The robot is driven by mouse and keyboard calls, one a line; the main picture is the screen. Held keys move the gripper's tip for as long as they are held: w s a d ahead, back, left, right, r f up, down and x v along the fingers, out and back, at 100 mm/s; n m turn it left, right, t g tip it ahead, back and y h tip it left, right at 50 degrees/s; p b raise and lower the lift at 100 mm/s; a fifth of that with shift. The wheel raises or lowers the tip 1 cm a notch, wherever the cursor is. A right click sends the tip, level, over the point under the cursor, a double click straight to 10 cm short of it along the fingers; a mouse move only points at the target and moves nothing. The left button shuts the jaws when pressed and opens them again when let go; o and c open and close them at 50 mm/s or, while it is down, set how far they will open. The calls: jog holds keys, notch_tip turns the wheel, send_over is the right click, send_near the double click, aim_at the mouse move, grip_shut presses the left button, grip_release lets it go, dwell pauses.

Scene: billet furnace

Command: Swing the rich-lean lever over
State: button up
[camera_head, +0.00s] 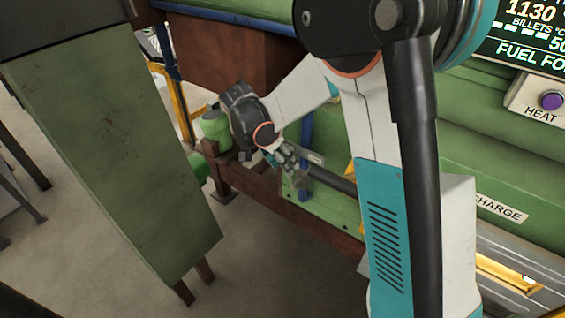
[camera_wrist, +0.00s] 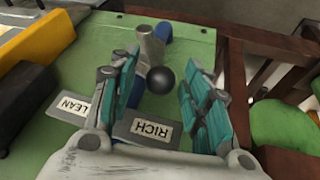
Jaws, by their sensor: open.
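The rich-lean lever shows in the wrist view as a round black knob (camera_wrist: 160,80) in the gap between my fingers. How its stem runs is mostly hidden. My gripper (camera_wrist: 159,68) is open, with one teal-padded finger on each side of the knob and space on both sides. A RICH plate (camera_wrist: 150,131) lies below the knob, and a LEAN plate (camera_wrist: 72,106) lies to its left, partly covered by a finger. In the head view my gripper (camera_head: 291,167) is low beside the green panel (camera_head: 325,205); the knob cannot be made out there.
A grey metal cylinder (camera_wrist: 151,44) and blue pipe (camera_wrist: 164,31) stand just beyond the knob. A brown frame (camera_wrist: 237,95) runs along the right. A black bar (camera_head: 335,183) lies right of my gripper, and a green column (camera_head: 110,140) stands at left.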

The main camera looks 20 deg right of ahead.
grip_shut()
dwell(0.3)
jog(key=shift+s+d+r+t+y, duration=0.2)
jog(key=shift+s+d+t+y, duration=0.15)
jog(key=shift+s+t+y, duration=0.2)
jog(key=shift+w, duration=0.15)
grip_release()
jog(key=shift+a, duration=0.1)
jog(key=shift+r, duration=0.1)
